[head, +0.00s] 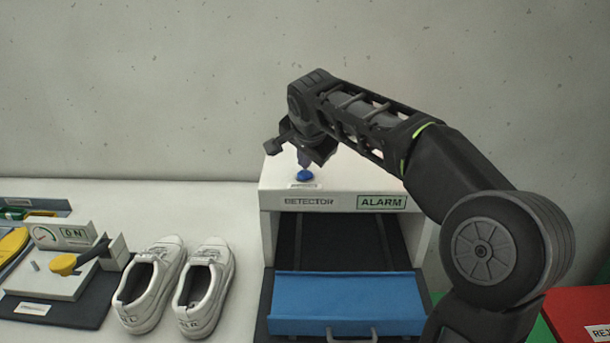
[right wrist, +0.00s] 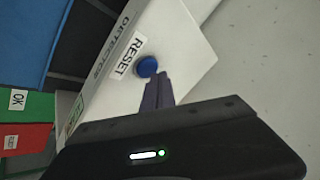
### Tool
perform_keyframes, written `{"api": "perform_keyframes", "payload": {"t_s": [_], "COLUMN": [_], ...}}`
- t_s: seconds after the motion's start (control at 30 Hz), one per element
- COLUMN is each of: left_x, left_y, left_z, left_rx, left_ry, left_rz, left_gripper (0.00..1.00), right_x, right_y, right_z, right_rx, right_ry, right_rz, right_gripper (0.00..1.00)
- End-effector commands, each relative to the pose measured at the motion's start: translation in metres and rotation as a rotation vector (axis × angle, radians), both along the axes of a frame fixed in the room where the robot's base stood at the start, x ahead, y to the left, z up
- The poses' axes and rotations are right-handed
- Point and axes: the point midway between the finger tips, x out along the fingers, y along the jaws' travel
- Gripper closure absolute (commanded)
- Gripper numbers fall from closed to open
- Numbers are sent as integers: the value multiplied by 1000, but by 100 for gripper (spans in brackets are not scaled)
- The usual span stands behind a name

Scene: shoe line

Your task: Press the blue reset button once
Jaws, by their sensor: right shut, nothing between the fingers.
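The blue reset button (head: 304,175) sits on top of the white detector box (head: 345,201), near its left front corner. It also shows in the right wrist view (right wrist: 147,66) beside a RESET label (right wrist: 129,58). My right gripper (head: 305,164) points down just above the button, its fingers shut and empty. In the right wrist view its fingertips (right wrist: 156,78) appear right at the button's edge; I cannot tell whether they touch it. My left gripper is not in view.
An ALARM sign (head: 381,202) is on the detector's front, above a blue flap (head: 346,304) with a handle. White shoes (head: 204,287) stand left of it. A red tray (head: 580,316) is at the right.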

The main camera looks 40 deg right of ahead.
Motion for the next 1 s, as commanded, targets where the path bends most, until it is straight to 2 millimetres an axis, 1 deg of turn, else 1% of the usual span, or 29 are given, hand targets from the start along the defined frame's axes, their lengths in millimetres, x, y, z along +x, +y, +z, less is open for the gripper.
{"api": "perform_keyframes", "payload": {"t_s": [0.07,0.47,1.0], "left_x": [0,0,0], "left_y": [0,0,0], "left_z": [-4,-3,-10], "left_rx": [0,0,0], "left_ry": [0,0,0], "left_rz": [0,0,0], "left_gripper": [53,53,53], "right_x": [0,0,0], "right_y": [0,0,0], "right_z": [-3,-2,-8], "right_rx": [0,0,0], "right_ry": [0,-1,-1], "right_rz": [0,0,1], "right_gripper": [100,100,100]}}
